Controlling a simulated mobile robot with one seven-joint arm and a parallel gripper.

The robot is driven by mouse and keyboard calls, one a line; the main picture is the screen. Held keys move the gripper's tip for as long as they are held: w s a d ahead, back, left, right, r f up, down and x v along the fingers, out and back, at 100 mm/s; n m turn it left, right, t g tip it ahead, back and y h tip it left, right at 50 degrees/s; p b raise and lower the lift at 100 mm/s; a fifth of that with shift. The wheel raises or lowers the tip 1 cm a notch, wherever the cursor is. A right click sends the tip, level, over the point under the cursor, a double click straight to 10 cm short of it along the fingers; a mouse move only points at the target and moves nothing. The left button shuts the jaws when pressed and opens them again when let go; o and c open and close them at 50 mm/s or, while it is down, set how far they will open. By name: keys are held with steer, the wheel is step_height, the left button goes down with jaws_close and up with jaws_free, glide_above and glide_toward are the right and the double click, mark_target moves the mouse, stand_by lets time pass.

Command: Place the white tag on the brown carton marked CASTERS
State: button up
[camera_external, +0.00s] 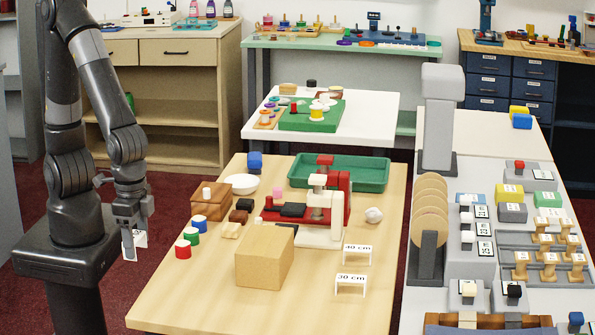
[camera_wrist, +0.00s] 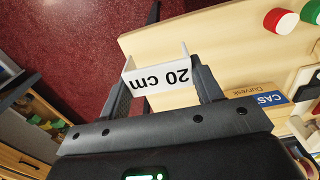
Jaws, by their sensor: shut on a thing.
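My gripper (camera_external: 130,229) hangs off the left side of the wooden table in the external view. Its fingers (camera_wrist: 166,85) are shut on the white tag (camera_wrist: 160,77), a folded card reading "20 cm", upside down in the wrist view. The tag (camera_external: 141,239) shows as a small white shape at the fingertips in the external view. In the wrist view, a brown surface with a blue label starting "CAS" (camera_wrist: 270,98) lies right of the gripper; the rest is hidden. A plain tan carton (camera_external: 263,257) stands on the table; no marking shows on its visible faces.
Red (camera_external: 183,251), green and blue-topped cylinders stand near the table's left edge. A brown wooden box (camera_external: 207,208) is behind them. The table's front left (camera_external: 190,305) is clear.

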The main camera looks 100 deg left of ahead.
steer(key=w+a+r, duration=0.4)
steer(key=w, duration=0.5)
steer(key=w+a+r, duration=0.4)
steer(key=w, duration=0.5)
glide_above(267, 240)
step_height(267, 240, down, 7)
steer(key=shift+r, duration=0.2)
steer(key=shift+f, duration=2)
steer(key=o, duration=0.9)
steer(key=shift+f, duration=0.15)
steer(key=shift+o, duration=0.2)
